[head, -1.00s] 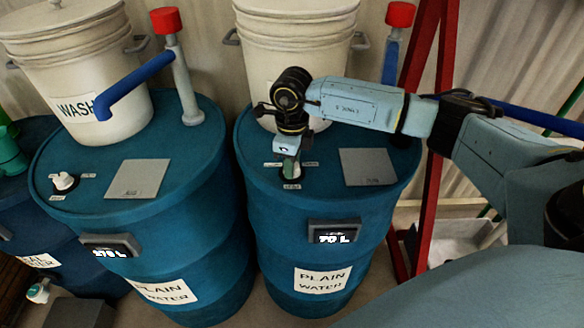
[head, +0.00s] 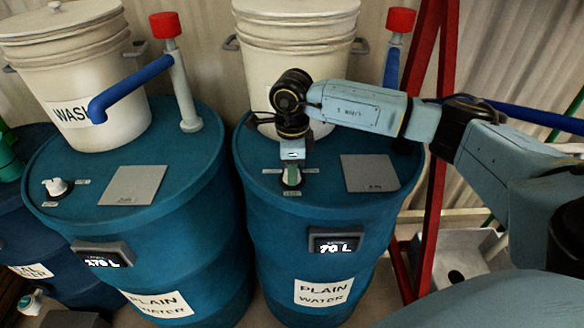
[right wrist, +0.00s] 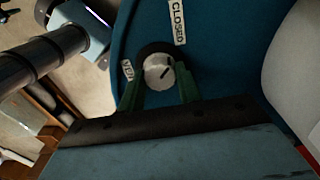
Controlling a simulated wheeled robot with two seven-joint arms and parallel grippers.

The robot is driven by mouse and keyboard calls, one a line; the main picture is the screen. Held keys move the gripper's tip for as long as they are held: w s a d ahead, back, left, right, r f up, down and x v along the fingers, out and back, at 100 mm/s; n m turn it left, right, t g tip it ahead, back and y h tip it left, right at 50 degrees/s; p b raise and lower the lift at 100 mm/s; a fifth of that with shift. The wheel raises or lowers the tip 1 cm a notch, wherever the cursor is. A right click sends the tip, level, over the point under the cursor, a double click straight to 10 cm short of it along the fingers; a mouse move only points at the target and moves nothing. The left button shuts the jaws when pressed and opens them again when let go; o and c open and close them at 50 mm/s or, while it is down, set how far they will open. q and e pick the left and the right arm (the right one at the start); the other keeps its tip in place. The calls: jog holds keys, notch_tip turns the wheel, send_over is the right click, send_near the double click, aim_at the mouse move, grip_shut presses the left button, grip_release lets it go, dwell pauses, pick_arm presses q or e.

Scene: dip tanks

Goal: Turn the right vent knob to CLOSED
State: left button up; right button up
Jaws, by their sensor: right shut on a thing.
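The right vent knob (right wrist: 158,72) is a small pale round knob with a dark pointer line, on the blue lid of the right drum (head: 266,240). In the right wrist view, a CLOSED label (right wrist: 178,22) lies beyond it and a VENT label (right wrist: 127,70) to its left. The pointer line is slanted and does not point straight at CLOSED. My right gripper (head: 292,176) reaches down to the lid, its green fingers on both sides of the knob, shut on it. In the head view the gripper hides most of the knob. My left gripper is not in view.
A white bucket (head: 297,45) and a red-capped post (head: 398,22) stand behind the knob. A grey plate (head: 369,172) lies to its right. The left drum (head: 175,255) carries a similar white knob (head: 55,187). A red frame (head: 437,150) stands at right.

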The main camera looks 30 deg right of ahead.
jog(key=o, duration=1)
notch_tip(320, 180, up, 14)
jog(key=shift+f+b, duration=0.25)
jog(key=shift+b, duration=0.15)
